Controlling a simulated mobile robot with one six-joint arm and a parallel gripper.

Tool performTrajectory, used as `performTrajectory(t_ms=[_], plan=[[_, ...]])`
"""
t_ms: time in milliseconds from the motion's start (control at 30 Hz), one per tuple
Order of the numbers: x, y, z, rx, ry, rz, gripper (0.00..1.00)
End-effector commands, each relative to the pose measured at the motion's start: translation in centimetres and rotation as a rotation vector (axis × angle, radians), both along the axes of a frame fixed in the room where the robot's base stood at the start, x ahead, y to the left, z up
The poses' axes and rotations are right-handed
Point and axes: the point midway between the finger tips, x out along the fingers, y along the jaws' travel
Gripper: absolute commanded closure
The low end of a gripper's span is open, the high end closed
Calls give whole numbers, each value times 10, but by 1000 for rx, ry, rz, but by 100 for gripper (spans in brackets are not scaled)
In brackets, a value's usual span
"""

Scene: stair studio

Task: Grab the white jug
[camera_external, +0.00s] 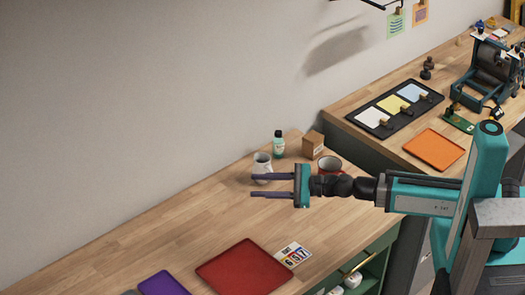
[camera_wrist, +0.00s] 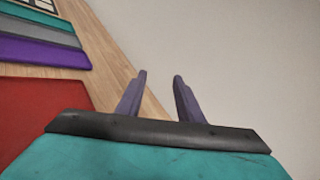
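The white jug (camera_external: 262,163) stands upright on the wooden counter near its back edge, in the external view. Its lower part is partly hidden behind a finger of my gripper. My gripper (camera_external: 254,186) is open, with its two purple fingers spread apart and pointing left. In the picture it overlaps the jug's lower part, but I cannot tell how far apart they are in depth. In the wrist view my gripper (camera_wrist: 160,82) has nothing between its fingers, and the jug does not show there.
A red tray (camera_external: 244,274), a number card (camera_external: 293,254) and a purple mat (camera_external: 164,285) lie toward the front. The counter's left part is clear.

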Motion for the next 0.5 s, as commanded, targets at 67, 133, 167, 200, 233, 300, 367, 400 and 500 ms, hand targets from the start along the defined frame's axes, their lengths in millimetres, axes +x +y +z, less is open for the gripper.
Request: performTrajectory(t_ms=[67, 133, 167, 200, 233, 300, 367, 400, 500], plan=[[-20, 0, -7, -10, -47, 26, 66], [-33, 0, -13, -18, -82, 38, 66], [-38, 0, -18, -20, -93, 38, 66], [-42, 0, -24, -24, -106, 32, 66], [-44, 0, -29, -25, -112, 23, 66], [-40, 1, -36, -26, -105, -10, 66], [-34, 1, -42, -24, -92, -45, 66], [-29, 0, -46, -22, -79, -71, 66], [-15, -1, -58, -14, -40, -144, 66]])
